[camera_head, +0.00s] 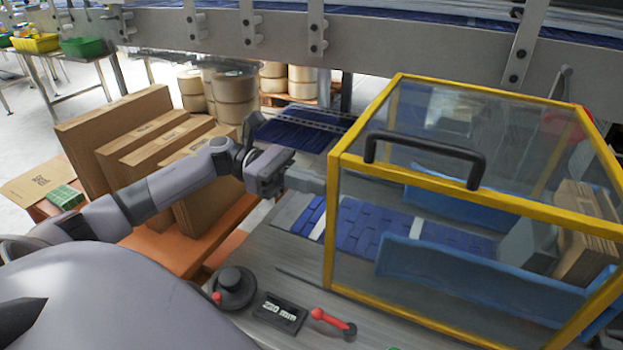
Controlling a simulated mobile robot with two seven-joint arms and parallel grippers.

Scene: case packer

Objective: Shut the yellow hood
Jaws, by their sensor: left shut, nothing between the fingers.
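The yellow-framed hood (455,195) with clear panels stands at the right over a blue conveyor. A black bar handle (425,148) sits along its upper front edge. The hood looks lowered, with its front frame reaching down to the grey machine bed; I cannot tell whether it is fully seated. My left gripper (318,183) is shut and empty, with its tips beside the hood's left front post. I cannot tell whether the tips touch the post. My right gripper is not in view.
Flat brown cartons (150,150) lean on an orange stand left of my arm. A black knob (235,287), a dark display (280,311) and a red-handled lever (333,323) sit on the bed in front. A metal beam (400,45) crosses the back.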

